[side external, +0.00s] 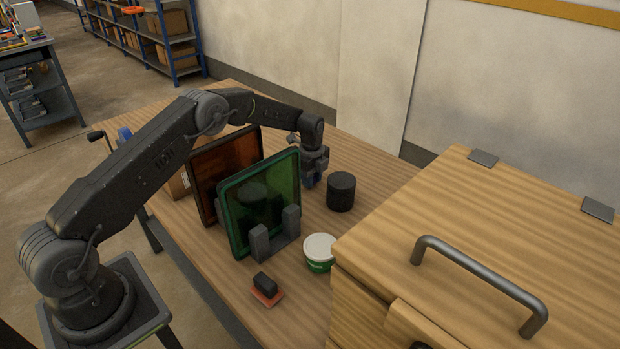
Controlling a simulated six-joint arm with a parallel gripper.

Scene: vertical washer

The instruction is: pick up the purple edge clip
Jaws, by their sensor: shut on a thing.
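My gripper (313,177) points down behind the right edge of the green panel, close to the black cylinder. It is shut on a small bluish-purple piece, the purple edge clip (308,182), of which only a little shows between the fingers. The clip's full shape is hidden by the fingers and the panel, and I cannot tell whether it touches the table.
A green panel (233,210) stands in a grey holder (259,242), with an amber panel (206,170) behind it. A black cylinder (341,192), a white-lidded green tub (319,249) and a black-and-red block (266,287) stand nearby. A wooden cabinet (520,220) fills the right.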

